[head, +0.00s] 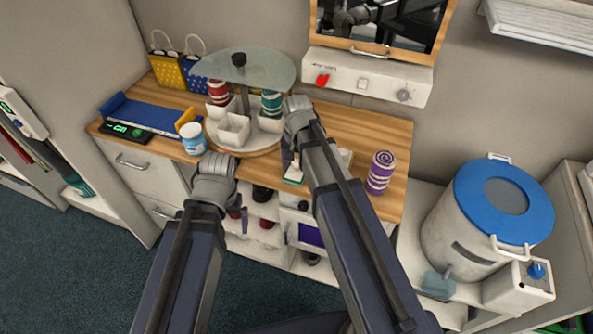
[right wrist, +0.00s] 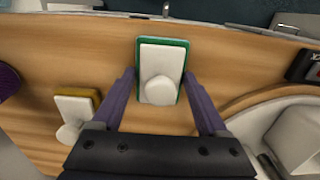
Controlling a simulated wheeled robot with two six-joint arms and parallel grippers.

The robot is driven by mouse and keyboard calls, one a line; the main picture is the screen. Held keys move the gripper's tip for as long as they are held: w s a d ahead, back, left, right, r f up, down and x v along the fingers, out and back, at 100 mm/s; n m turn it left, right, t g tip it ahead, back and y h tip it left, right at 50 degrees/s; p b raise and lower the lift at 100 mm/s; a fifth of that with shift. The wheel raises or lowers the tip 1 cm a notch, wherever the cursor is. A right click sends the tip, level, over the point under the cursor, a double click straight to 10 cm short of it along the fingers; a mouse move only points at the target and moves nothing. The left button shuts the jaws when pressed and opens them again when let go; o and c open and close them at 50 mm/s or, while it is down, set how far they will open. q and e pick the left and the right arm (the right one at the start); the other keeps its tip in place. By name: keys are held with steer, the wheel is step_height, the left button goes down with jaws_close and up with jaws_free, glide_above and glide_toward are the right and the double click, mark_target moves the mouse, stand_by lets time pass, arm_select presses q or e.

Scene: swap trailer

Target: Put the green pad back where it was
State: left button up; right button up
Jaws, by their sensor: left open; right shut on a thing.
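The green pad (right wrist: 184,44) has a white block with a round knob on top. In the right wrist view it is between the two fingers of my right gripper (right wrist: 163,100), which is shut on it. The pad is over the wooden counter near its front edge; I cannot tell whether it touches the wood. In the head view the pad (head: 293,181) shows small under my right gripper (head: 290,160), partly hidden by the arm. My left gripper (head: 214,168) is open at the counter's front edge, its fingers mostly hidden.
A yellow pad with a white knob (right wrist: 77,106) lies beside it. A purple-striped roll (head: 380,172) stands to the right. A round two-tier stand (head: 243,66) with white cups and a white-blue tub (head: 193,138) are to the left. Bare wood (head: 390,130) lies behind the roll.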

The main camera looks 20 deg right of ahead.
mark_target(297, 161)
steer(key=shift+r, duration=0.1)
steer(key=o, duration=1.1)
step_height(297, 161, up, 12)
steer(key=p, duration=1.2)
